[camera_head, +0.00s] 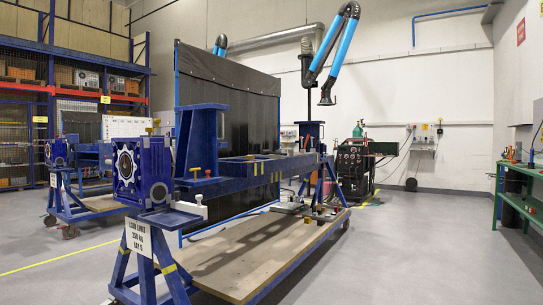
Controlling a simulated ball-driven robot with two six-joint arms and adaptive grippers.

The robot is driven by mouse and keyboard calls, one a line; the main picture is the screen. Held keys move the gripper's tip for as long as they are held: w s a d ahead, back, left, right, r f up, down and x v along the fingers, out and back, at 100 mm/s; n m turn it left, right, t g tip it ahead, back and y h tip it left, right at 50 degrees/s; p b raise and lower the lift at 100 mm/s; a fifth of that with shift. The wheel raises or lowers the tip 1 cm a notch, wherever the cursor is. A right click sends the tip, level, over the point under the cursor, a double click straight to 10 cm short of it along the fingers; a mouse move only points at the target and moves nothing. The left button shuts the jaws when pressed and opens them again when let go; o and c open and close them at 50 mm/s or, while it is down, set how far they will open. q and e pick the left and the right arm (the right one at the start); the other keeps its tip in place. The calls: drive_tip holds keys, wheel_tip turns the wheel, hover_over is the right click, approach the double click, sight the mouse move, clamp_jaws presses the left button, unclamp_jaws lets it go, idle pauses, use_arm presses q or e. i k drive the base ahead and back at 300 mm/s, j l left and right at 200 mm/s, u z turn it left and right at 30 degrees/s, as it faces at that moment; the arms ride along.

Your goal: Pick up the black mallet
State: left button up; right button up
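I cannot make out a black mallet for certain. Small dark and orange items (321,213) lie near the far end of the wooden deck (245,258), too small to name. Other small items lie on the green bench (523,170) at the right edge, also too small to tell. Neither of my grippers is in view.
A blue rotary jig (255,168) with a gearbox-like head (142,172) stands over the wooden deck in the middle. A welding machine (354,168) stands by the back wall. A black curtain screen (248,120) is behind the jig. The grey floor (430,240) at the right is clear.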

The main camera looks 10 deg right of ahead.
sight(262, 152)
drive_tip(key=z, duration=0.7)
drive_tip(key=i+l+z, duration=0.1)
drive_tip(key=i, duration=6.8)
drive_tip(key=i+u, duration=0.15)
drive_tip(key=u, duration=0.35)
drive_tip(key=i+l+u, duration=0.1)
drive_tip(key=u, duration=0.4)
drive_tip(key=i+l+u, duration=0.15)
drive_tip(key=u, duration=0.3)
drive_tip(key=i+l+u, duration=0.1)
drive_tip(key=u, duration=0.4)
